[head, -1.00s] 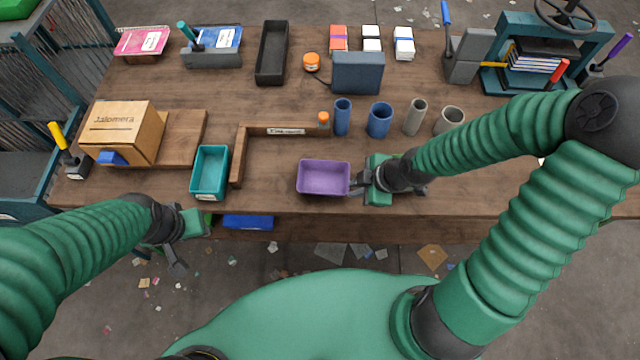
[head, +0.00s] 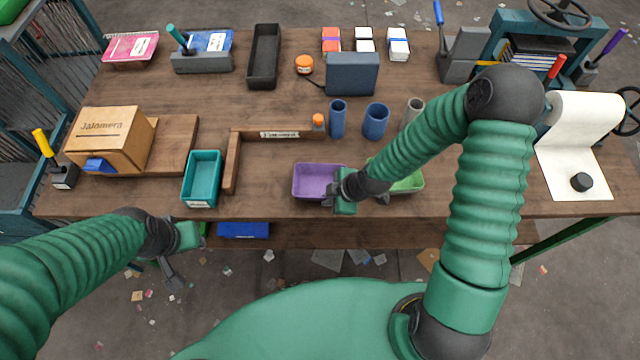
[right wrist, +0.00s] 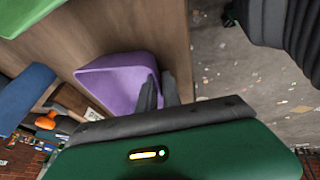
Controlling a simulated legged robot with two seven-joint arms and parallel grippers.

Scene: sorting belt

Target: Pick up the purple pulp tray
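The purple pulp tray (head: 312,181) sits upright on the table near its front edge. It also shows in the right wrist view (right wrist: 115,82). My right gripper (head: 332,189) is at the tray's right wall. In the right wrist view its two dark fingers (right wrist: 158,92) stand a little apart at the tray's rim, with purple showing between them. Firm contact cannot be seen. My left gripper (head: 178,262) hangs in front of the table at lower left, away from the tray; its finger gap is unclear.
A green tray (head: 408,183) stands just right of my right gripper, partly hidden by my arm. A teal bin (head: 202,180) and a wooden corner rail (head: 232,163) lie left of the purple tray. Blue cups (head: 375,122) stand behind. Bare tabletop lies between.

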